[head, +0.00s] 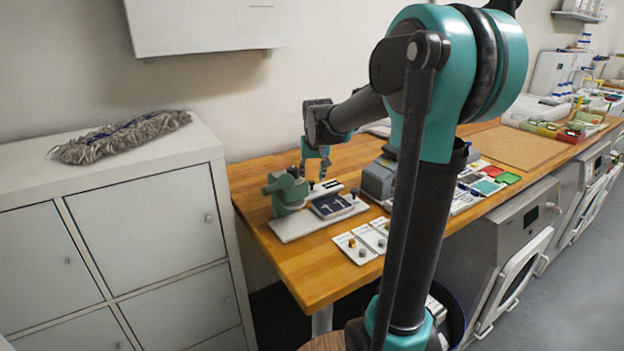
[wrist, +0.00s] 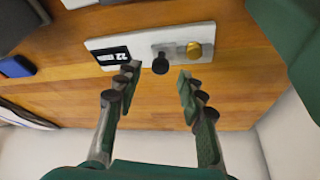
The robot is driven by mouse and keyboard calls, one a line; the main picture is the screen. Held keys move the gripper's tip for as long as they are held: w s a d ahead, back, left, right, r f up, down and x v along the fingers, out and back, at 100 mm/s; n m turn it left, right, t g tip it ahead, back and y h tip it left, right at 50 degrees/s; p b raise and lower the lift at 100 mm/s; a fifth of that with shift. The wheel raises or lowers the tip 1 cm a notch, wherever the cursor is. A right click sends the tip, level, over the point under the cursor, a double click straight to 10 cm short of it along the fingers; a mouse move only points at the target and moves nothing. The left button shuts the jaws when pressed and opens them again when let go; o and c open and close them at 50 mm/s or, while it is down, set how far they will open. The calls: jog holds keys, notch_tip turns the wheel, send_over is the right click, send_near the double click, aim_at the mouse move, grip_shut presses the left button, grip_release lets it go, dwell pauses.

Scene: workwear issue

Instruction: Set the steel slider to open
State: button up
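In the wrist view a white plate (wrist: 215,36) lies on the wooden table, with a black label reading "22 mm" upside down. It carries a black knob (wrist: 160,66), a brass knob (wrist: 194,49) and a small grey metal part (wrist: 166,48) between them. I cannot tell for sure which of these is the steel slider or how it is set. My gripper (wrist: 156,84) is open and empty, its two fingers apart, with the black knob showing between the fingertips. In the head view my gripper (head: 316,172) is low over the table, near the same plate (head: 326,187).
A green device (head: 285,192) and a dark tray (head: 332,206) stand on a white board (head: 300,229). White plates with knobs (head: 355,248) lie near the front edge. A grey box (head: 378,180) is to the right. Bare wood (head: 300,268) shows at front left.

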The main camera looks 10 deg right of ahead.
jog(key=shift+x, duration=1)
grip_shut()
